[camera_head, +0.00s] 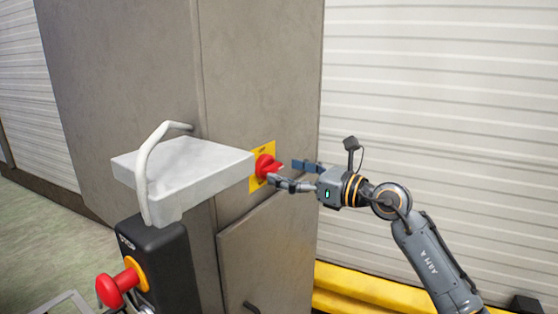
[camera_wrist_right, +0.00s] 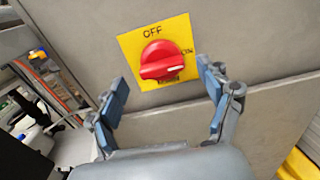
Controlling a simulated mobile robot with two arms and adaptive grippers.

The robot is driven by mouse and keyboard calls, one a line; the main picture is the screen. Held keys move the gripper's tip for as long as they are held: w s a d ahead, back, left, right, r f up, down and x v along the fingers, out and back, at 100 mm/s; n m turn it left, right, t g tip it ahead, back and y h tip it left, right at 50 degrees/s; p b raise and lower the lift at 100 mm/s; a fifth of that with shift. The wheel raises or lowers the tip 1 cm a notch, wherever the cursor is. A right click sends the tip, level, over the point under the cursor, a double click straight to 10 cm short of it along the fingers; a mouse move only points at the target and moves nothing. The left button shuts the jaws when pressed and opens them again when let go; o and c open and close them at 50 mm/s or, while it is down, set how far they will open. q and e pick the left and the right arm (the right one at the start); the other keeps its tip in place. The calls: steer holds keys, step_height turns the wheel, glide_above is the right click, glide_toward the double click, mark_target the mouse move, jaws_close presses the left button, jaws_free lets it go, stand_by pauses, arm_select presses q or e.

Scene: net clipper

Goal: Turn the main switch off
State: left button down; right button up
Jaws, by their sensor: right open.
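The main switch (camera_head: 265,166) is a red rotary knob on a yellow plate (camera_head: 257,188) fixed to the grey cabinet. In the right wrist view the knob (camera_wrist_right: 160,60) has its grip bar lying about level, with a white mark at its right end towards "ON". "OFF" is printed at the top of the plate (camera_wrist_right: 130,42). My right gripper (camera_head: 281,171) is open in front of the knob. In the wrist view its two blue-padded fingers (camera_wrist_right: 162,74) stand left and right of the knob, with gaps on both sides. My left gripper is not in view.
A grey cabinet (camera_head: 265,60) fills the middle. A pale slab with a bent handle (camera_head: 185,160) juts out left of the switch, above a black post with a red button (camera_head: 110,290). A yellow barrier (camera_head: 370,290) runs low at the right, before a white slatted wall (camera_head: 450,100).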

mark_target(270, 168)
steer(key=shift+p+x, duration=0.3)
steer(key=shift+x, duration=1.05)
steer(key=shift+d, duration=0.1)
steer(key=c, duration=1.2)
steer(key=shift+o, duration=0.2)
steer(key=shift+f+b, duration=0.15)
steer(key=shift+b, duration=0.45)
steer(key=n+b, duration=0.9)
steer(key=b, duration=0.3)
steer(key=shift+s+f+b, duration=0.1)
steer(key=shift+f+b, duration=0.05)
steer(key=shift+b, duration=0.25)
steer(key=n+b, duration=0.3)
steer(key=n, duration=0.1)
steer(key=shift+n, duration=0.4)
steer(key=shift+n+b, duration=0.9)
steer(key=shift+n, duration=1.1)
